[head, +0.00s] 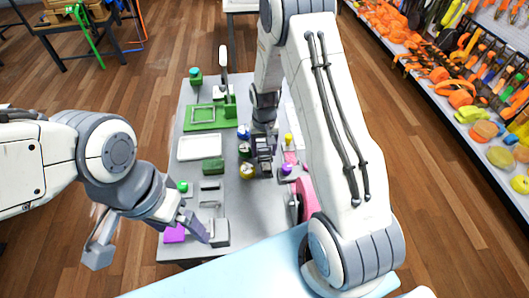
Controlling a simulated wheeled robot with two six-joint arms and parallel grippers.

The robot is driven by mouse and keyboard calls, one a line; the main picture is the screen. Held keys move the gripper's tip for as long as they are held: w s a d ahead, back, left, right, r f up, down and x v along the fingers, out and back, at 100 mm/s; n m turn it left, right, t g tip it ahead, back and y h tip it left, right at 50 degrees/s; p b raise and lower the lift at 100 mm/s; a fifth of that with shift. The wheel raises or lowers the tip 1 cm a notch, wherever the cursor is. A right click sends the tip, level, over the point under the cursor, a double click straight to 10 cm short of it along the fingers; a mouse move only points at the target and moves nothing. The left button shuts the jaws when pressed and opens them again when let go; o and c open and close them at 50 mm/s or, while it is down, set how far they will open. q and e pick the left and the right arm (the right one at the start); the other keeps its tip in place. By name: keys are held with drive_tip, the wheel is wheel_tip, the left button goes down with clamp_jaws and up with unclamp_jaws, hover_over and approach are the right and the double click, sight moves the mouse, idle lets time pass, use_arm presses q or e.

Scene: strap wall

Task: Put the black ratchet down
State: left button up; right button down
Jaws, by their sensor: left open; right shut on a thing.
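My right gripper (263,165) is low over the middle of the grey table, among several small cans. It is shut on a dark thing that blends with its fingers. I take this to be the black ratchet, but its outline is mostly hidden and I cannot tell whether it touches the table. My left gripper (150,246) is open and empty at the near left edge of the table, close to a purple block (174,234).
The near middle is bare. A tool shelf (455,110) stands right.

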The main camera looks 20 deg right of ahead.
drive_tip(key=shift+f, duration=1.25)
drive_tip(key=shift+f, duration=0.1)
drive_tip(key=shift+c, duration=0.5)
unclamp_jaws()
